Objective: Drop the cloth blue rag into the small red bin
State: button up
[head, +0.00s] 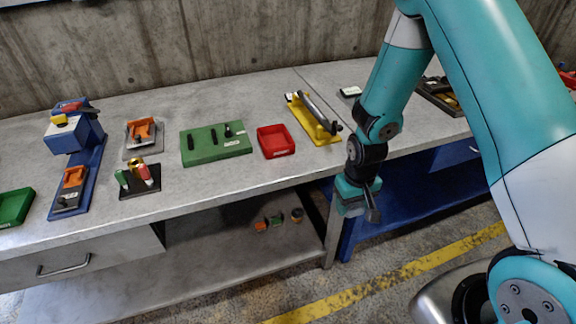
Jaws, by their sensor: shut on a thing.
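The small red bin (281,154) sits on the grey workbench, right of the green tool board. Its visible inside looks empty. My gripper (358,209) points down in front of the bench's front edge, to the right of the bin, below it in the picture and clear of it. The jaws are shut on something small. A grey-blue patch at the jaws may be the blue rag, but its outline is too small to tell from the gripper. No other blue rag shows on the bench.
A yellow tool stand (313,121) is just right of the bin. The green board (216,145) is close on its left. A dark can holder (139,188), an orange-topped item (142,132) and a blue fixture (78,185) stand further left. Small items lie on the lower shelf (215,245).

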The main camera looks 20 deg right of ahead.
aim_at(274, 140)
jog(key=z, duration=0.05)
jog(key=k, duration=0.4)
jog(key=u, duration=0.7)
jog(key=i, duration=1.5)
jog(key=z, duration=0.1)
